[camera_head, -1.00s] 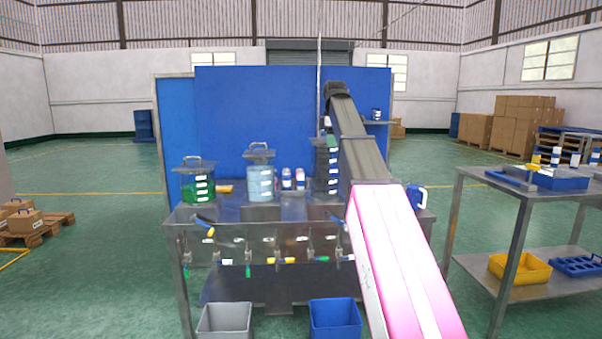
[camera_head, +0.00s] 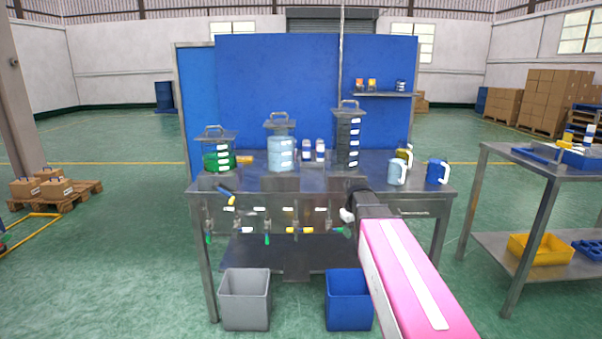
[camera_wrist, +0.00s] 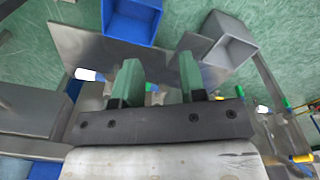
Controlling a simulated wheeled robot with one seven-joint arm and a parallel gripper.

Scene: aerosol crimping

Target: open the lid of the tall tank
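The tall tank (camera_head: 347,145) is the dark, narrow one at the right of the row of tanks on the steel bench, with white labels down its side. Its flat lid (camera_head: 349,113) with an arched handle sits on top. My gripper (camera_wrist: 160,72) shows in the wrist view with its two green fingers apart and nothing held between them. The wrist looks down past the bench edge toward the bins. In the head view my arm ends in front of the bench, below and slightly right of the tall tank; the fingers cannot be made out there.
A green tank (camera_head: 217,160) and a light-blue tank (camera_head: 281,152) stand left of it, both lidded. Two small bottles stand between. Mugs (camera_head: 437,172) stand at the right. Valves hang along the bench front. Grey (camera_head: 245,300) and blue (camera_head: 348,300) bins are below.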

